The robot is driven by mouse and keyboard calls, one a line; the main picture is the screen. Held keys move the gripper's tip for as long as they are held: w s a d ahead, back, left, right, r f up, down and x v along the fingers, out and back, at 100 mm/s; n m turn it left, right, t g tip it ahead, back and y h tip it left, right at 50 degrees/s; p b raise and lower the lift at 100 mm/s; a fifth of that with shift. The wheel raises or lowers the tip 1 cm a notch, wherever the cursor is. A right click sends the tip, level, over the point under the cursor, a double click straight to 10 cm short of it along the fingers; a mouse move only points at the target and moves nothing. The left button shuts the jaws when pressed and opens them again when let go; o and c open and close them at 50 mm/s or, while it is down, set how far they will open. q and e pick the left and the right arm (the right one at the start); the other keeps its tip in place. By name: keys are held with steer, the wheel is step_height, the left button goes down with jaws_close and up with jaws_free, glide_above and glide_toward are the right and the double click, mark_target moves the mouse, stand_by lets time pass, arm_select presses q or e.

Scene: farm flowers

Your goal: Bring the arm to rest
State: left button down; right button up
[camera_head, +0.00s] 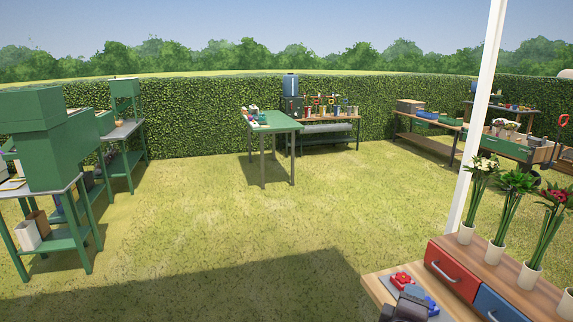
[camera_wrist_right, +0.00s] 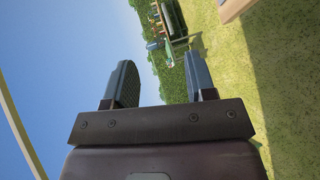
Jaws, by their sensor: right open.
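My right gripper (camera_wrist_right: 163,78) is open in the right wrist view, with its two dark fingers apart. Nothing is between them, and sky, hedge and grass show beyond the gap. In the head view a dark grey part of my right arm (camera_head: 408,304) shows at the bottom, in front of the end of a wooden counter (camera_head: 377,288). I cannot tell whether it touches the counter. My left arm and left gripper are not in view.
On the counter are a red drawer (camera_head: 453,268), a blue drawer (camera_head: 497,305), a red item (camera_head: 402,280) and several white vases of flowers (camera_head: 497,252). A white post (camera_head: 478,120) rises behind. A green table (camera_head: 272,122) stands far off. Open grass (camera_head: 200,220) lies left.

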steer(key=s+a+f+m+t+y, duration=0.1)
steer(key=s+f+m+y, duration=0.25)
steer(key=f, duration=0.25)
steer(key=s+a+f+m+y, duration=0.1)
steer(key=s+f+m+y, duration=0.2)
steer(key=f+m+y, duration=0.15)
steer(key=s+d+f+m+g, duration=0.1)
steer(key=s+d+f, duration=0.1)
steer(key=s+f, duration=0.3)
steer(key=s+d+f+m+g, duration=0.1)
steer(key=s+d+f+g, duration=0.1)
steer(key=s+f, duration=0.4)
steer(key=s, duration=0.4)
steer(key=shift+d+f, duration=0.3)
steer(key=shift+d, duration=0.05)
